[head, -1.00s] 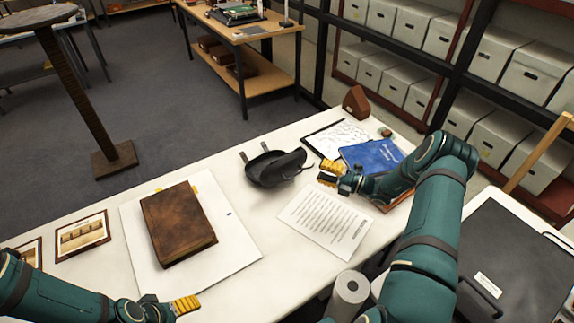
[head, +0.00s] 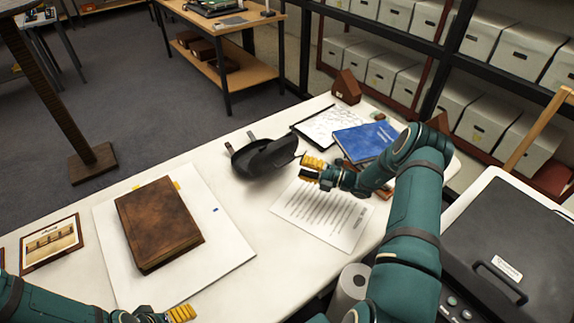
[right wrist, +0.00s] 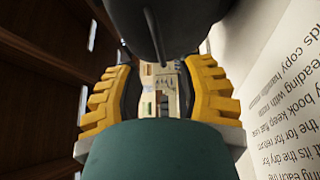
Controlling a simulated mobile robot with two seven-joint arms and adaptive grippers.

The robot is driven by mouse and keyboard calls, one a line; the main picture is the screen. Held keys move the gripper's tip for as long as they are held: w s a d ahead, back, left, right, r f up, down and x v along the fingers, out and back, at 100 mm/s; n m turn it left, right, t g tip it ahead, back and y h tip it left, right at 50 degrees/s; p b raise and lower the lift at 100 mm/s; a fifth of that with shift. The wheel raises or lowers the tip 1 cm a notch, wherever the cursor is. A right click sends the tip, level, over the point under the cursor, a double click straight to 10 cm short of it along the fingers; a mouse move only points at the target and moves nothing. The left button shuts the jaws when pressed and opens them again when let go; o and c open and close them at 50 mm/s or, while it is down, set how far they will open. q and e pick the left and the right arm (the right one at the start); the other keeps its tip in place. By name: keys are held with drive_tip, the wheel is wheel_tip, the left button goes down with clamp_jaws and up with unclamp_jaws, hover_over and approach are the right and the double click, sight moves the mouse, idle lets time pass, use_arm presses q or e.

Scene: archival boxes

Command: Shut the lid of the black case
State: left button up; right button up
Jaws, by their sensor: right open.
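The black case (head: 268,160) stands on the white table, with a rounded shell and two pale tabs at its far left side. A dark part of it is raised and tilted; I cannot tell exactly how far its lid stands open. My right gripper (head: 311,168) is just right of the case, open and empty, its yellow fingers close to the case's right edge. In the right wrist view, the case's dark rounded shell (right wrist: 160,20) shows beyond the open fingers (right wrist: 160,90); contact is unclear. My left gripper (head: 182,313) is at the bottom edge, partly cut off, its opening unclear.
A printed sheet (head: 320,215) lies under and in front of my right gripper. A blue book (head: 365,141) and a clipboard (head: 322,128) lie behind. A brown book (head: 158,222) lies on a white board to the left. A black-lidded machine (head: 510,240) stands at right.

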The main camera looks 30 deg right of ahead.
sight(287, 162)
drive_tip(key=x, duration=0.6)
clamp_jaws()
